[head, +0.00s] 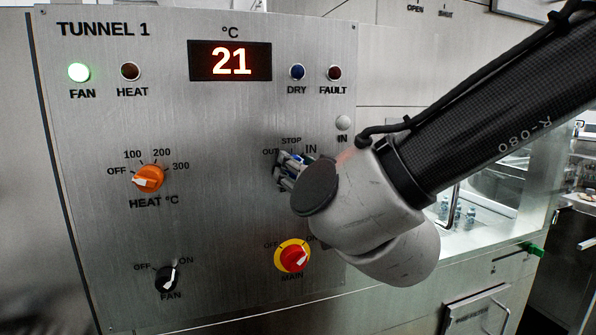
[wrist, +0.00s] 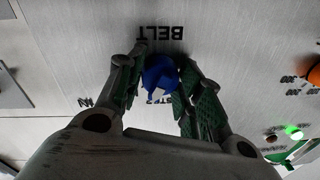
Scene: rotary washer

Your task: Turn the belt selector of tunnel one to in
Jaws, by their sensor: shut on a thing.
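The belt selector is a blue knob (wrist: 160,76) on the steel panel, under the upside-down BELT lettering in the wrist view. My gripper (wrist: 163,68) has a finger on either side of it and is shut on it. The IN mark shows at the left in that view, and STOP is partly covered by the knob. In the head view my gripper (head: 287,168) is at the panel among the OUT, STOP and IN marks, and the knob is largely hidden. The IN lamp (head: 343,122) looks pale and unlit.
The TUNNEL 1 panel (head: 110,235) carries an orange heat knob (head: 149,179), a black fan knob (head: 167,279) and a red-and-yellow main switch (head: 293,256) just below my wrist. The fan lamp (head: 79,72) is green. The display (head: 230,61) reads 21.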

